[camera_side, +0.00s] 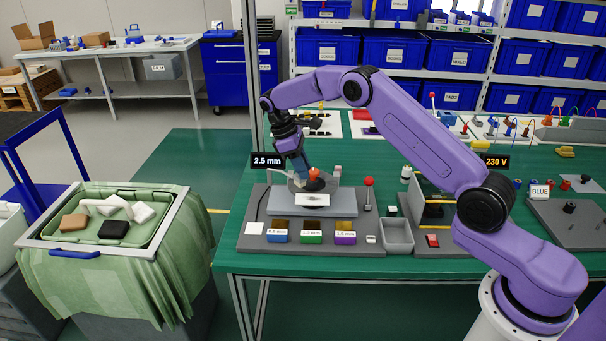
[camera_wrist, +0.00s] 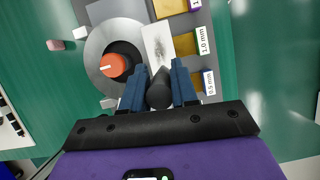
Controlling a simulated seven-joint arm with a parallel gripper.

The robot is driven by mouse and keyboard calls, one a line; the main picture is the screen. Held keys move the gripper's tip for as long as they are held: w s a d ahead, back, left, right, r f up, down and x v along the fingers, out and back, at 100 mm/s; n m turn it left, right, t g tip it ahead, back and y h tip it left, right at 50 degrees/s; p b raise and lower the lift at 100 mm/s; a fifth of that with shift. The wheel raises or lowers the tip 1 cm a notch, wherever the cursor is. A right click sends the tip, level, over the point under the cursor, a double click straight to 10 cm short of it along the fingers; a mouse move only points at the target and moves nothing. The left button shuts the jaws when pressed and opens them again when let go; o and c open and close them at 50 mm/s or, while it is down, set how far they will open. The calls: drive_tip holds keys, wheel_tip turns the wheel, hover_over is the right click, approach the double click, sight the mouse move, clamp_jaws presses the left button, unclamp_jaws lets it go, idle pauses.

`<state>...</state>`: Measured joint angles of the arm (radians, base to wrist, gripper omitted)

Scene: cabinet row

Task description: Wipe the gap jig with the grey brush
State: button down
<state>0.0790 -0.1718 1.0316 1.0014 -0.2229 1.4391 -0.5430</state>
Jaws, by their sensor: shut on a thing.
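The gap jig (camera_side: 338,207) is a raised grey block on a grey base board, under a "2.5 mm" tag. It carries a round grey disc with an orange-red knob (camera_side: 316,180) and a pale plate (camera_side: 313,199). In the wrist view the knob (camera_wrist: 113,65) is left of the pale plate (camera_wrist: 157,43), which has a greyish smudge. My gripper (camera_side: 300,175) points down over the jig, by the knob. Its blue fingers (camera_wrist: 158,86) are shut on a dark grey rounded handle, the grey brush (camera_wrist: 160,94). The brush's lower end is hidden, so contact cannot be told.
Blue, green and purple labelled blocks (camera_side: 311,237) line the board's front. A red ball-topped lever (camera_side: 368,190) and an empty grey tray (camera_side: 397,235) stand right of the jig. A green-lined bin (camera_side: 52,228) stands left of the table.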

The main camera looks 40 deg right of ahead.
sight(303, 181)
drive_tip(key=shift+r, duration=1.5)
drive_tip(key=shift+f, duration=0.15)
drive_tip(key=shift+f, duration=3.55)
drive_tip(key=shift+s+d+f, duration=0.15)
drive_tip(key=shift+d+f, duration=0.05)
drive_tip(key=shift+f, duration=0.15)
drive_tip(key=shift+s+d, duration=2.35)
drive_tip(key=shift+w+a, duration=2.5)
drive_tip(key=shift+a, duration=0.05)
drive_tip(key=shift+r, duration=4.05)
